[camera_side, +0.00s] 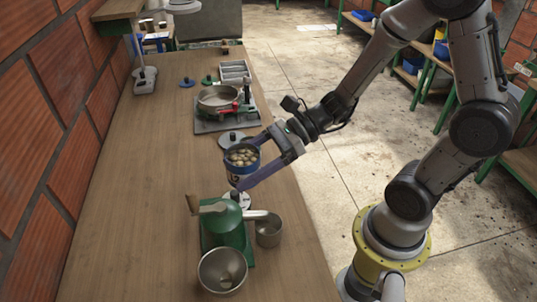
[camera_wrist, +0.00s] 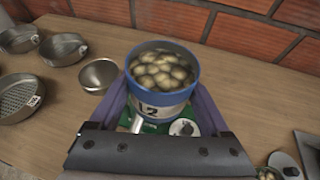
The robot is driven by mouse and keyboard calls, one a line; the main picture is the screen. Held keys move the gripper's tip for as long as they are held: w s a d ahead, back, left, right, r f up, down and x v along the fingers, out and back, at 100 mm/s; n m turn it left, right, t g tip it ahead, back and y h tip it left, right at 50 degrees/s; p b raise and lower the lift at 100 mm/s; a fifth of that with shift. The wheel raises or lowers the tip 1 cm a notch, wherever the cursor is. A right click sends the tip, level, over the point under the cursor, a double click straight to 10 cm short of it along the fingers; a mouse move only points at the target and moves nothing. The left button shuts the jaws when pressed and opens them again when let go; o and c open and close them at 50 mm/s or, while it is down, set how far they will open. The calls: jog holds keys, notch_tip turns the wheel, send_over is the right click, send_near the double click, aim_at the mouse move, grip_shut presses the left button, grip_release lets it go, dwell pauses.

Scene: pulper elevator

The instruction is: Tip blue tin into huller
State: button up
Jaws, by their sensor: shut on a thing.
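The blue tin (camera_side: 241,162) has a white band marked L2 and is filled with pale beans. It is upright, held above the bench. My gripper (camera_side: 247,166) is shut on it, one finger on each side; in the wrist view the tin (camera_wrist: 162,82) sits between the purple fingers of my gripper (camera_wrist: 165,100). The green huller (camera_side: 226,225) stands on the bench just in front of the tin in the side view, with a handle on top. In the wrist view the huller (camera_wrist: 150,127) is mostly hidden under the tin.
A metal bowl (camera_side: 222,270) and a small metal cup (camera_side: 268,230) stand beside the huller. Farther back are a pan on a scale (camera_side: 218,97), a lid (camera_side: 231,137) and a tray (camera_side: 235,70). A brick wall (camera_side: 50,120) borders the bench's left side.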

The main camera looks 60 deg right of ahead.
jog(key=a, duration=0.4)
jog(key=s+a, duration=0.1)
jog(key=a, duration=0.1)
jog(key=shift+r, duration=0.25)
jog(key=s+a+f, duration=0.1)
jog(key=s+a, duration=0.1)
jog(key=a, duration=0.1)
jog(key=s+a+f, duration=0.2)
jog(key=s+a, duration=0.1)
jog(key=s+a+f, duration=0.1)
jog(key=s+a, duration=0.2)
jog(key=a, duration=0.1)
jog(key=shift+f, duration=1)
jog(key=m+g, duration=0.3)
jog(key=r+m+g+y, duration=0.1)
jog(key=m+g, duration=0.2)
jog(key=r+m+g+y, duration=0.1)
jog(key=m+g, duration=0.1)
jog(key=shift+s+r+m+g, duration=0.15)
jog(key=shift+s+m+g, duration=0.2)
jog(key=shift+m+g, duration=0.05)
jog(key=m+g+y, duration=0.1)
jog(key=m, duration=0.1)
jog(key=w+m+g+y, duration=0.1)
jog(key=m, duration=0.1)
jog(key=w+r+m+g, duration=0.1)
jog(key=shift+w+d+m+g+y, duration=0.15)
jog(key=shift+d+m+g+y, duration=0.15)
jog(key=shift+m+y, duration=0.1)
jog(key=shift+a, duration=0.1)
